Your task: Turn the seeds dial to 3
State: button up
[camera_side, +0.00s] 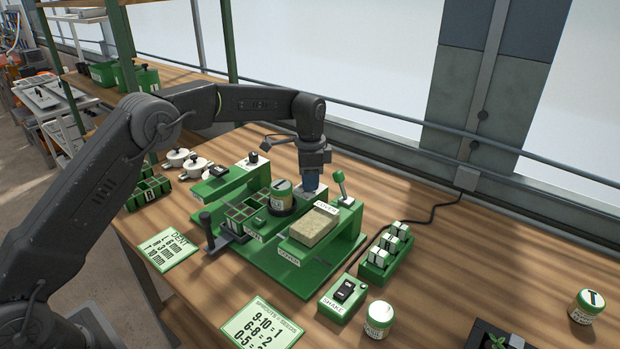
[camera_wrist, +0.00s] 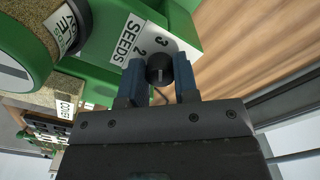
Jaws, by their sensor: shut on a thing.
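The seeds dial (camera_wrist: 158,68) is a small black round knob in the wrist view. It sits on a white label plate (camera_wrist: 184,51) printed SEEDS, with a 2 and a 3 showing beside the knob. My gripper (camera_wrist: 159,85) has one blue-grey finger on each side of the knob and is shut on it. Part of the plate is hidden by the fingers, and I cannot tell which number the dial points to. In the side view my gripper (camera_side: 311,185) reaches down to the green seeder (camera_side: 310,278), and the knob is hidden there.
A labelled jar (camera_side: 281,198) stands on the seeder close to my gripper. A soil-filled tray (camera_side: 314,228) lies in front. The SHAKE switch box (camera_side: 342,299) stands at the front.

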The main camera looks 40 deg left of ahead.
jog(key=shift+m, duration=0.3)
jog(key=o, duration=0.9)
jog(key=shift+o, duration=0.2)
jog(key=shift+r, duration=0.1)
notch_tip(320, 180, up, 14)
dwell(0.5)
